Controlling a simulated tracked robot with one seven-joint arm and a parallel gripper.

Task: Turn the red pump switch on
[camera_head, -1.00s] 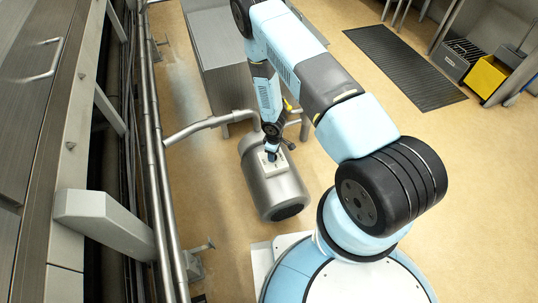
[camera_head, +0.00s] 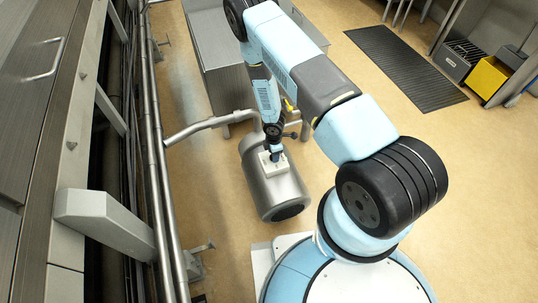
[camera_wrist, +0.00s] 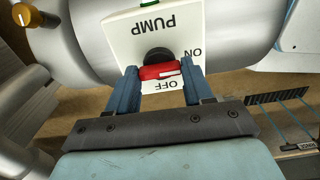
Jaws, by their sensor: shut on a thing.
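The red pump switch (camera_wrist: 160,72) is a short red handle with a white mark on a black round base, set on a white plate (camera_wrist: 118,38). The plate reads PUMP, upside down in the wrist view, with ON at the right and OFF just below the handle. The handle lies roughly crosswise, its white mark on the right-hand part. My gripper (camera_wrist: 162,82) has its two blue fingers on either side of the handle, shut on it. In the head view my gripper (camera_head: 275,157) reaches down to the plate on top of the grey pump cylinder (camera_head: 274,192).
A yellow knob (camera_wrist: 28,15) stands at the upper left of the wrist view. A pipe (camera_head: 205,126) joins the pump from the left. Long pipes and a machine side (camera_head: 70,140) line the left. A black mat (camera_head: 405,67) lies on open floor at the right.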

